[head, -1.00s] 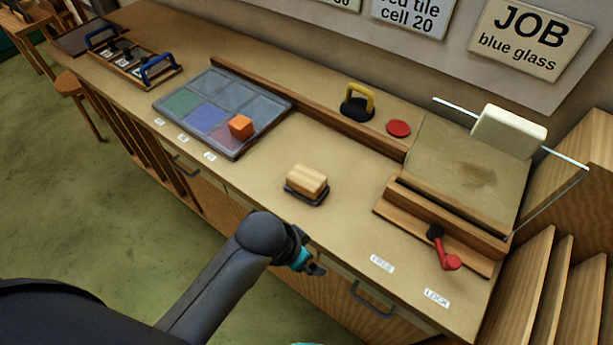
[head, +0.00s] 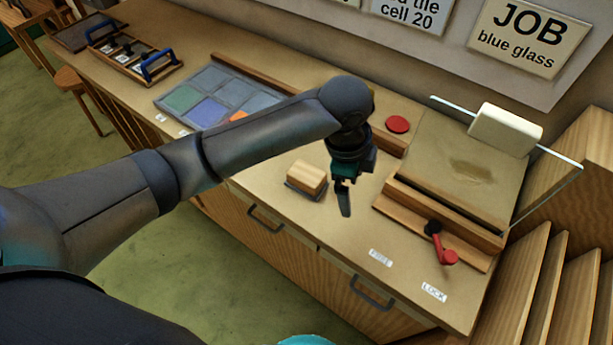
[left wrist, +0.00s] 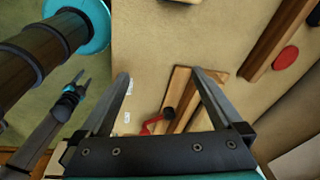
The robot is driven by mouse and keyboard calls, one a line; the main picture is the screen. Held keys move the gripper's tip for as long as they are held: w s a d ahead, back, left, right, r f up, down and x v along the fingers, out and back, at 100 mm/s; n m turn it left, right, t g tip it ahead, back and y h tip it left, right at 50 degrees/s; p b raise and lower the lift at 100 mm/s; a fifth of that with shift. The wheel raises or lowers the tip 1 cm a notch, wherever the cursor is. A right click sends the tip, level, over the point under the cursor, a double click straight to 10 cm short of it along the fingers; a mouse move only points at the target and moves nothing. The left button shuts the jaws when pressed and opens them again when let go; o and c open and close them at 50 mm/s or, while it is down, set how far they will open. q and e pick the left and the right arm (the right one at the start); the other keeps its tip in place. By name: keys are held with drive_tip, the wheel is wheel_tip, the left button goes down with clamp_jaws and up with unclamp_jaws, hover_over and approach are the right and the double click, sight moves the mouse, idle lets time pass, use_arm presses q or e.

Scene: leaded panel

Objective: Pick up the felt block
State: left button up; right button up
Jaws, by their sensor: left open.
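The felt block (head: 307,177), a pale wooden block on a thin dark pad, sits on the bench top near its front edge in the head view. My left gripper (head: 344,198) points down just right of the block, apart from it. In the left wrist view the left gripper (left wrist: 162,76) is open with nothing between its fingers. A sliver of what seems to be the block shows at the top edge there. Another gripper of mine (left wrist: 76,88), apparently the right, is small at the left of that view; its jaws are unclear.
A wooden fixture with a red lever (head: 441,246) stands to the right, with a cream block (head: 507,129) on a glass strip behind it. A red disc (head: 397,124) lies at the back. A tray of coloured tiles (head: 181,98) is partly hidden by my arm.

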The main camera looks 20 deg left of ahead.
sight(307, 173)
use_arm(q)
drive_tip(key=w+a+r+m+y, duration=0.3)
drive_tip(key=w+a+r, duration=0.2)
drive_tip(key=a+r, duration=0.25)
drive_tip(key=shift+g+y, duration=0.3)
drive_tip(key=a+f, duration=0.1)
drive_tip(key=f, duration=0.4)
drive_tip(key=a+f+b, duration=0.1)
drive_tip(key=f, duration=0.4)
drive_tip(key=a+f, duration=0.1)
drive_tip(key=f, duration=0.5)
drive_tip(key=shift+w, duration=0.35)
drive_tip(key=shift+r, duration=0.1)
drive_tip(key=shift+c, duration=0.4)
drive_tip(key=c, duration=1.4)
wheel_tip(307, 173, up, 20)
drive_tip(key=p, duration=0.2)
